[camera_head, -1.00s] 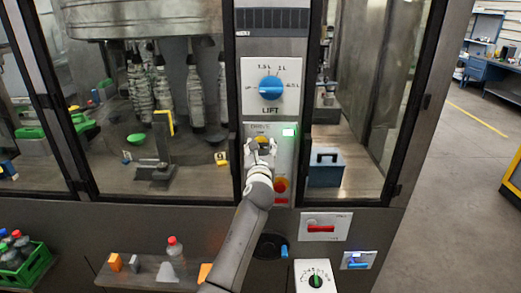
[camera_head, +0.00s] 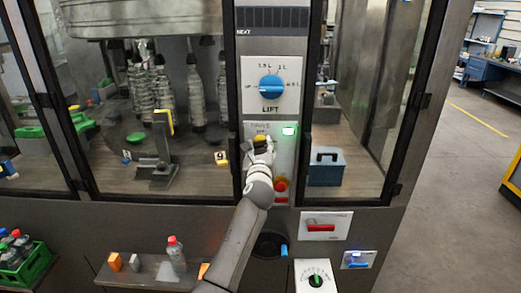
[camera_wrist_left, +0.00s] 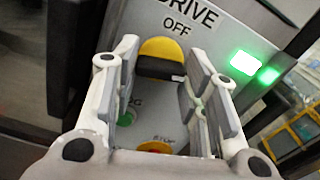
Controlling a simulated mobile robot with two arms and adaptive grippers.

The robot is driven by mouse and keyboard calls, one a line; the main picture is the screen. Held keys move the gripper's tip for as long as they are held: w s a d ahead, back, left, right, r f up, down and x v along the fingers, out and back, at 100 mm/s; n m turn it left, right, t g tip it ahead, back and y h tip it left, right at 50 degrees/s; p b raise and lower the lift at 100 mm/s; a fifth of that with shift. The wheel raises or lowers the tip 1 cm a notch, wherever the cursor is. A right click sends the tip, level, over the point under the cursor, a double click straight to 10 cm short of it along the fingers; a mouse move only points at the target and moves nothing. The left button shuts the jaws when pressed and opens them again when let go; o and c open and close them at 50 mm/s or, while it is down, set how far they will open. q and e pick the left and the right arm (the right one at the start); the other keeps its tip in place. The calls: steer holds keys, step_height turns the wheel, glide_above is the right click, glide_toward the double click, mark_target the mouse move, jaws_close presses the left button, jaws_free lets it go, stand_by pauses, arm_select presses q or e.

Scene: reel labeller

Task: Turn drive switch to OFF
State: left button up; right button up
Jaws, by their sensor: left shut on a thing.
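The drive switch (camera_head: 260,138) is a round yellow knob with a dark grip on the narrow front panel, below the blue LIFT knob. In the left wrist view the switch (camera_wrist_left: 160,50) sits between my fingers, just under the printed words DRIVE and OFF. My left gripper (camera_head: 259,147) reaches up to it and is shut on its grip, with a finger on each side. The fingers partly hide the knob, and I cannot tell which mark it points at. My right gripper is not in view.
A lit green lamp (camera_head: 289,131) is right of the switch. A red and yellow stop button (camera_head: 281,184) sits just below it. The blue LIFT knob (camera_head: 271,87) is above. Glass doors flank the panel. A shelf (camera_head: 148,281) with a bottle is lower left.

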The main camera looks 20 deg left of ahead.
arm_select(q)
steer(key=n, duration=0.3)
steer(key=shift+f+n+b, duration=0.1)
steer(key=shift+n+b, duration=0.2)
steer(key=shift+b, duration=0.1)
steer(key=n+b, duration=0.1)
steer(key=n, duration=0.2)
steer(key=shift+n, duration=0.3)
steer(key=n+b, duration=0.2)
steer(key=n, duration=0.3)
steer(key=shift+n+b, duration=0.85)
steer(key=shift+n, duration=0.65)
steer(key=o, duration=0.7)
steer(key=shift+o, duration=0.2)
steer(key=shift+s, duration=0.1)
steer(key=v, duration=1.2)
